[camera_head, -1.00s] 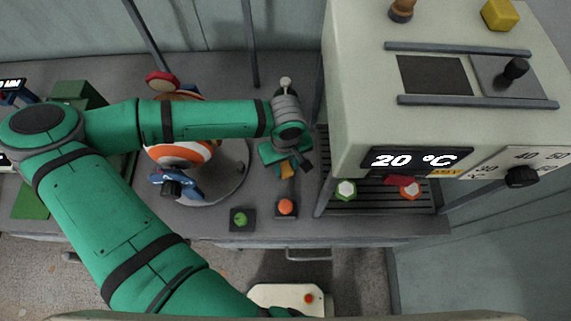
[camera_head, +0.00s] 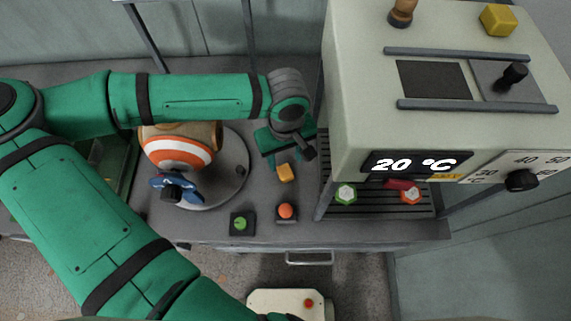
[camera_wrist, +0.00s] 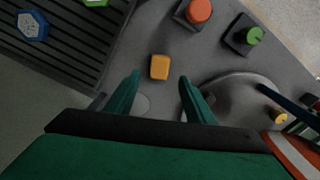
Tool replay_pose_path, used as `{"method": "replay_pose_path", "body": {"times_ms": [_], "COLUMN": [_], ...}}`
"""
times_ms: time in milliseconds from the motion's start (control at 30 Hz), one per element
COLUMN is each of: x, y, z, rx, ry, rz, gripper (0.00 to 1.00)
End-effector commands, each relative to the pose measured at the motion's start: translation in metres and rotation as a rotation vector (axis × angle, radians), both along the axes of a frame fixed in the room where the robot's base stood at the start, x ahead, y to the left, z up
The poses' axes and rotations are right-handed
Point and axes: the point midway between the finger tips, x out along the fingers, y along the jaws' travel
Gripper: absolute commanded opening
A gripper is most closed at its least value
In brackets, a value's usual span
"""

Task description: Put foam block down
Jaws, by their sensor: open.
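The foam block is a small orange-yellow block (camera_head: 286,173) on the grey bench top, between the round machine and the slatted grate. It also shows in the wrist view (camera_wrist: 160,67), lying just beyond the fingertips and apart from them. My gripper (camera_wrist: 157,85) is open, with one green finger on each side and nothing between them. In the head view my gripper (camera_head: 284,150) is above and behind the block, its fingers partly hidden by the wrist.
An orange button (camera_head: 286,211) and a green button (camera_head: 240,223) sit at the bench's front edge. An orange-and-white striped ball-shaped machine (camera_head: 178,150) stands left. A cabinet reading 20 °C (camera_head: 440,110) overhangs the slatted grate (camera_head: 375,201) at right.

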Motion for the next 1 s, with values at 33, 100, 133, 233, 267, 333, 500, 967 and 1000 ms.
{"method": "replay_pose_path", "body": {"times_ms": [33,100,133,233,267,333,500,967,1000], "x": [0.0,0.0,0.0,0.0,0.0,0.0,-0.001,0.0,0.001], "y": [0.0,0.0,0.0,0.0,0.0,0.0,0.0,-0.001,-0.003], "z": [0.009,0.019,0.023,0.032,0.034,0.037,0.038,0.039,0.041], "rx": [0.001,0.002,0.002,0.001,0.0,0.001,0.0,-0.006,-0.017], "ry": [-0.003,-0.002,-0.001,-0.002,-0.001,0.0,0.0,-0.001,-0.006], "rz": [-0.001,-0.001,-0.001,-0.002,-0.002,-0.002,-0.002,0.001,0.008], "gripper": [0.49,0.49,0.49,0.49,0.49,0.49,0.49,0.49,0.49]}}
